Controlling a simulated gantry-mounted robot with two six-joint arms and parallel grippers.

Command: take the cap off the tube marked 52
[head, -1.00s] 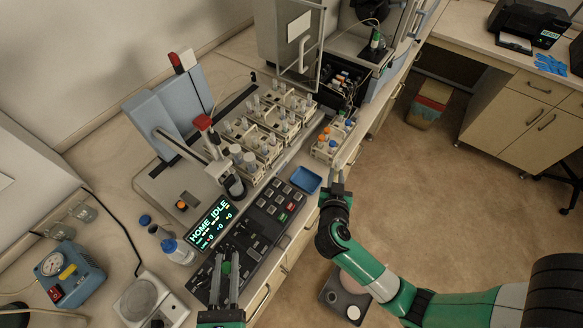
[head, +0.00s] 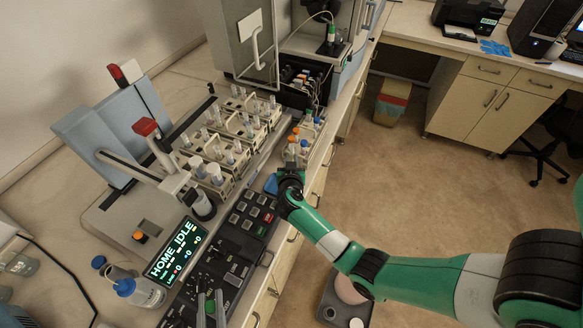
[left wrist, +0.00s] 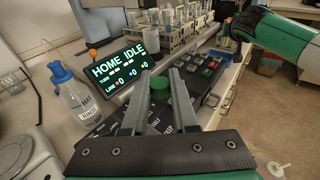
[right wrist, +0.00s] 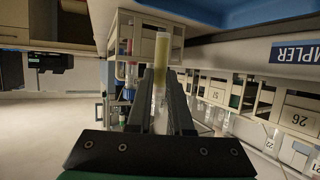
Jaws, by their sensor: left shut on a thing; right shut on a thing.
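My right gripper (right wrist: 160,75) is shut on a tube (right wrist: 163,50) with yellowish contents. The tube points away from the palm and has a pale end; I cannot read a number on it. In the head view my right gripper (head: 290,172) is by the blue tray, just in front of the small rack (head: 311,150) with orange-topped and blue-topped tubes. My left gripper (left wrist: 160,74) is over the control panel, with a green piece (left wrist: 164,85) at its fingers; the fingers partly hide it. It shows low in the head view (head: 210,298). No mark 52 is readable.
Several racks of tubes (head: 232,135) stand behind the panel, beside the sampler arm (head: 170,165). A lit display (head: 176,250) reads HOME IDLE. A blue-capped bottle (head: 145,292) stands left of the left gripper. The blue tray (head: 270,184) is partly covered by my right arm. Open floor lies right.

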